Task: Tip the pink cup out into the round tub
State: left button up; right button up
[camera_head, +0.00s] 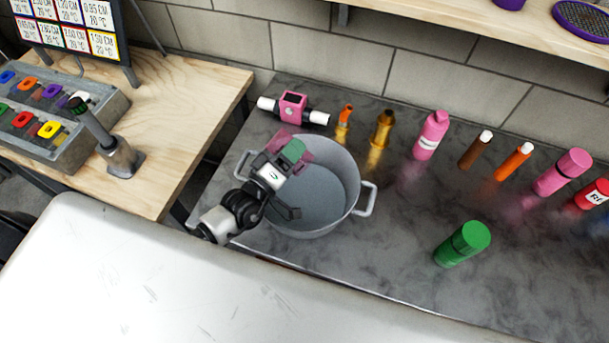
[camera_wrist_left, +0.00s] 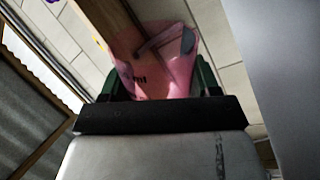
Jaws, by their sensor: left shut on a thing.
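The round tub (camera_head: 338,190) is a grey pot with two side handles, standing on the dark counter. The pink cup (camera_head: 277,139) is see-through and partly hidden behind my left gripper (camera_head: 292,151) at the tub's upper left rim. My left gripper has green fingers and is shut on the cup. In the left wrist view the pink cup (camera_wrist_left: 155,70) sits between the green fingers, looking tilted. I cannot tell what is in the cup. The inside of the tub that I see looks empty. My right gripper is not in view.
A pink device with white ends (camera_head: 292,108) lies behind the tub. A green bottle (camera_head: 462,244) stands to the right. Several bottles and tubes line the back, including a pink bottle (camera_head: 431,135). A wooden table (camera_head: 190,110) is at left. The counter's front right is clear.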

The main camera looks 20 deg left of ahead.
pick_arm(q)
jog(key=shift+d+m, duration=0.1)
jog(key=shift+m, duration=0.2)
jog(key=shift+s+d+r+m+p, duration=0.1)
jog(key=shift+d+r+m+p, duration=0.1)
jog(key=shift+r+m+p, duration=0.35)
jog(key=shift+s+d+r+m+p, duration=0.1)
jog(key=shift+d+r+m+p, duration=0.05)
jog(key=shift+r+m+p, duration=0.35)
dwell(0.4)
jog(key=shift+f, duration=0.1)
dwell(0.7)
